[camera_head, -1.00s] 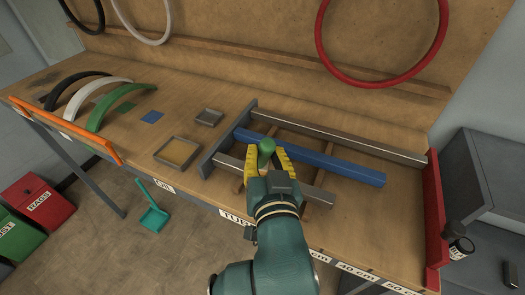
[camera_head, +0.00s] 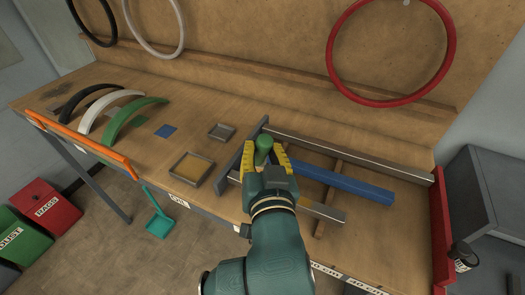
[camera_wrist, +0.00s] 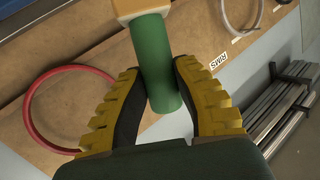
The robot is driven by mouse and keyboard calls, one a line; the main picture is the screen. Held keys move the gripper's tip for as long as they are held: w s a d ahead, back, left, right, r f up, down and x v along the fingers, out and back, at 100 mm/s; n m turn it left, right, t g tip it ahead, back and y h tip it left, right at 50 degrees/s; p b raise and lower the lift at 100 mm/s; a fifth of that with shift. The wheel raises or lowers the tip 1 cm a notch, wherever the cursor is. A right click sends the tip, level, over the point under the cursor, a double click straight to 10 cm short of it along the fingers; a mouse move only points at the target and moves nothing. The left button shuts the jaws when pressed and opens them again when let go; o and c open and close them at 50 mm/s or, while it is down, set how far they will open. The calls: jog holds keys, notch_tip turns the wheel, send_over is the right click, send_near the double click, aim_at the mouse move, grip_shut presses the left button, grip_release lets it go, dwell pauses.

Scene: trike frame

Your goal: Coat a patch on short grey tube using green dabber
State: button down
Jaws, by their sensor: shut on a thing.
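My gripper (camera_head: 265,160) is shut on the green dabber (camera_head: 263,147), with yellow fingers on either side of its handle. In the wrist view the green handle (camera_wrist: 155,65) stands between the fingers, and a cream block (camera_wrist: 138,8) at its far end is cut off by the top edge. The short grey tube (camera_head: 325,211) is the front one of the tubes on the bench. My gripper and wrist hide its middle, so I cannot tell whether the dabber touches it or whether any coating shows there.
A blue tube (camera_head: 345,183) and a long grey tube (camera_head: 360,156) lie behind, between a grey end plate (camera_head: 230,172) and a red bar (camera_head: 440,225). Curved fenders (camera_head: 135,118) stand farther left.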

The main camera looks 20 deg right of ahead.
jog(key=shift+r+p, duration=0.7)
jog(key=shift+r, duration=0.5)
jog(key=shift+d+f, duration=0.1)
